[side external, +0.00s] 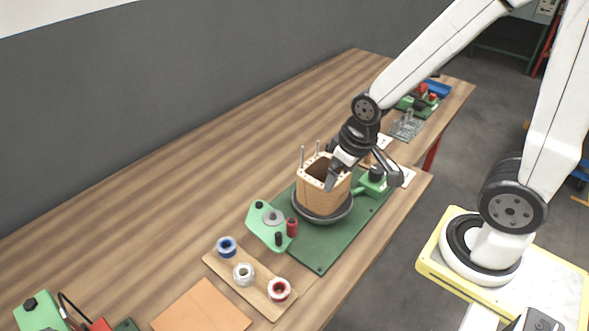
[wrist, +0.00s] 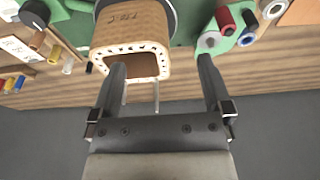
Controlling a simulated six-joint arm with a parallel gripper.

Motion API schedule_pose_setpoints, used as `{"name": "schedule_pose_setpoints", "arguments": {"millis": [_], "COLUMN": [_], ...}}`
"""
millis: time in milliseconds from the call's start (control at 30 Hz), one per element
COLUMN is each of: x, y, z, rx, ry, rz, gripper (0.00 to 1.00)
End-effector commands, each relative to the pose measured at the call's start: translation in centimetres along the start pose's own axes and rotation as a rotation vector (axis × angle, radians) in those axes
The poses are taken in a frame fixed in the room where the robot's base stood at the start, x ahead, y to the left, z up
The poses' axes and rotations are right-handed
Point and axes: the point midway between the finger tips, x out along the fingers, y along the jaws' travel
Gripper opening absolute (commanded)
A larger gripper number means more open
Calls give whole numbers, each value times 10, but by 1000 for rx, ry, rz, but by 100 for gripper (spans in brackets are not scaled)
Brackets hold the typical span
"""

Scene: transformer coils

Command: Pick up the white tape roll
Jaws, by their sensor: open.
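The white tape roll (side external: 243,273) sits on a light wooden board (side external: 262,299), between a blue roll (side external: 227,246) and a red roll (side external: 279,289). In the wrist view a white roll (wrist: 273,10), apparently the same one, shows at the top right edge, partly cut off. My gripper (side external: 362,172) is open and empty, well away from the roll, near the wooden coil form. The wrist view shows its two fingers spread apart (wrist: 160,65), with the left finger overlapping the coil form in the picture; contact cannot be told.
The upright wooden coil form (side external: 322,190) with metal rods stands on a dark round base over a green mat (side external: 318,262). A green fixture (side external: 268,228) with a red spool lies between it and the rolls. A brown sheet (side external: 202,307) lies in front. The table behind the rolls is clear.

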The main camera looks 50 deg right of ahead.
Motion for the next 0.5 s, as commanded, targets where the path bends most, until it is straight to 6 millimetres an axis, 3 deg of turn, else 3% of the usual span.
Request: {"name": "schedule_pose_setpoints", "arguments": {"millis": [500], "x": [-36], "y": [0], "z": [-10], "rx": [0], "ry": [5], "rz": [0], "gripper": [100]}}
